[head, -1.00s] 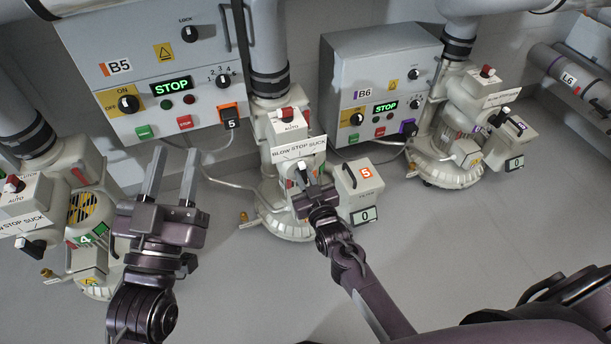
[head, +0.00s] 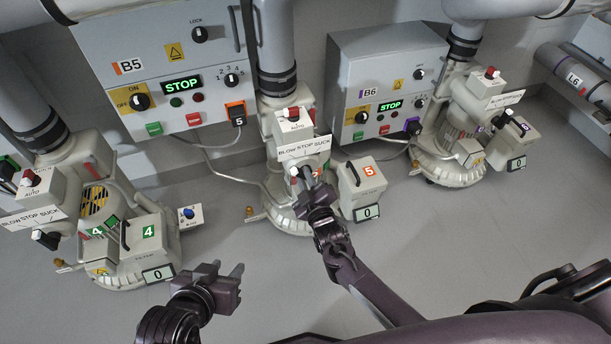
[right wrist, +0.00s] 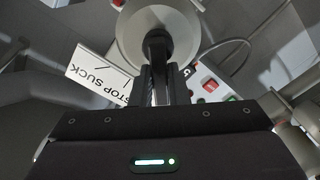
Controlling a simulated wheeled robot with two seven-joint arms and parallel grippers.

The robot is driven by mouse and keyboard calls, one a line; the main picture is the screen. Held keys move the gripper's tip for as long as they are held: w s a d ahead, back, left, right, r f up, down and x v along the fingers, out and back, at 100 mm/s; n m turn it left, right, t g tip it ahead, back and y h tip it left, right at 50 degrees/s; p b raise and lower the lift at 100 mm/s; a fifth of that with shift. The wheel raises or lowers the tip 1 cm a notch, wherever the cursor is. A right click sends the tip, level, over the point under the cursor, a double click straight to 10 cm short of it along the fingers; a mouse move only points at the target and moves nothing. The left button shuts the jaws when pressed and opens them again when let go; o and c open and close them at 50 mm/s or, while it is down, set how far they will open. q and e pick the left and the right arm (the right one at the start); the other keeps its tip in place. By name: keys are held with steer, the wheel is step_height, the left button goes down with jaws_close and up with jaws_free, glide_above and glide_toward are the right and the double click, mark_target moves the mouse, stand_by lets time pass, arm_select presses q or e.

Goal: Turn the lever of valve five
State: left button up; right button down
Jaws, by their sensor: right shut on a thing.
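Valve five is on the middle blower, below its white BLOW STOP SUCK plate (head: 303,149); an orange 5 box (head: 362,181) stands beside it. My right gripper (head: 306,177) is at the valve and largely covers the lever in the head view. In the right wrist view its fingers (right wrist: 158,82) are shut on the black lever (right wrist: 158,43), in front of a round grey valve face (right wrist: 132,34). The lever's exact setting is hard to read. My left gripper (head: 224,269) is low in the head view, empty, its fingers apart.
Control box B5 (head: 150,50) and box B6 (head: 365,75) both show STOP. Blower four's box (head: 147,232) is at the left, and blower six (head: 450,150) at the right. The grey floor (head: 440,230) is clear at the front.

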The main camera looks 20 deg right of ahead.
arm_select(q)
steer(key=shift+s+a+f, duration=0.1)
steer(key=shift+s+f, duration=0.2)
steer(key=shift+f, duration=0.05)
arm_select(e)
steer(key=shift+s+d+f, duration=0.1)
steer(key=shift+s+f, duration=0.05)
steer(key=shift+f, duration=0.15)
steer(key=c, duration=1.4)
jaws_free()
steer(key=shift+r, duration=0.1)
